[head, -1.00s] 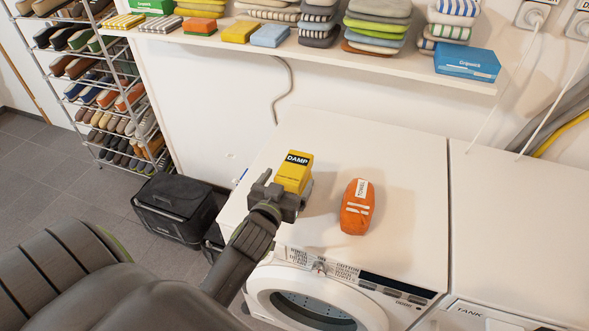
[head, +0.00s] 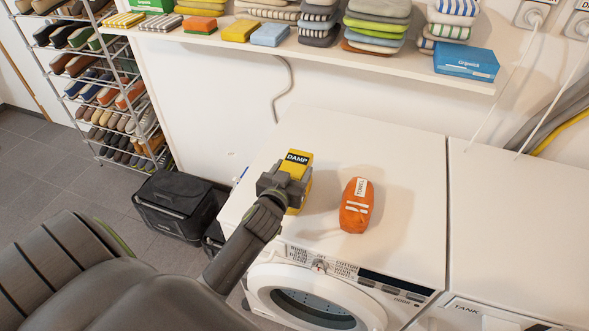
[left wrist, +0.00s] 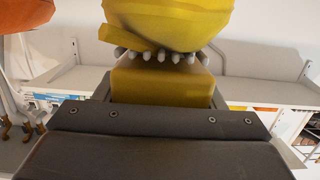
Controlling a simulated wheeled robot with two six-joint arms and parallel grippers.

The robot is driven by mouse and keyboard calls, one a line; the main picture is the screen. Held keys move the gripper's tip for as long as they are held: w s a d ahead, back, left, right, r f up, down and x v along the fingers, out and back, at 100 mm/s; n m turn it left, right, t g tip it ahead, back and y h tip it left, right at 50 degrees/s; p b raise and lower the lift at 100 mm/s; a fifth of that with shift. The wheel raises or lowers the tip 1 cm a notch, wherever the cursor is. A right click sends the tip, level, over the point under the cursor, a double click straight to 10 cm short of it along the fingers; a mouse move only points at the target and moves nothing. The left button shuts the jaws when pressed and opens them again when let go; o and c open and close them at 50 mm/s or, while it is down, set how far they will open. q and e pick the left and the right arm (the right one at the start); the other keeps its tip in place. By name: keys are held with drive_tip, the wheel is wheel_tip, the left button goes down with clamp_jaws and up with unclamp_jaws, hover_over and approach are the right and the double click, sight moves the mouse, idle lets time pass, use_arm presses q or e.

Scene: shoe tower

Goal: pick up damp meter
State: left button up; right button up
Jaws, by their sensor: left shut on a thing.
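The damp meter (head: 298,157) is a yellow block with a black "DAMP" label, standing on the left part of the white washing machine top in the head view. My left gripper (head: 287,182) is shut on its middle; yellow shows above and below the jaws. I cannot tell whether its base touches the machine top. In the left wrist view the yellow meter (left wrist: 170,22) fills the top centre, close to the camera, above the dark gripper body. My right gripper is in neither view.
An orange bundle with a white label (head: 357,207) lies right of the meter on the washing machine top (head: 405,170). The machine top further right is clear. A shelf (head: 330,55) with folded cloths and a blue box (head: 466,62) runs behind, above.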

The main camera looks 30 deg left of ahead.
use_arm(q)
drive_tip(key=shift+c, duration=1.1)
drive_tip(key=shift+r, duration=0.15)
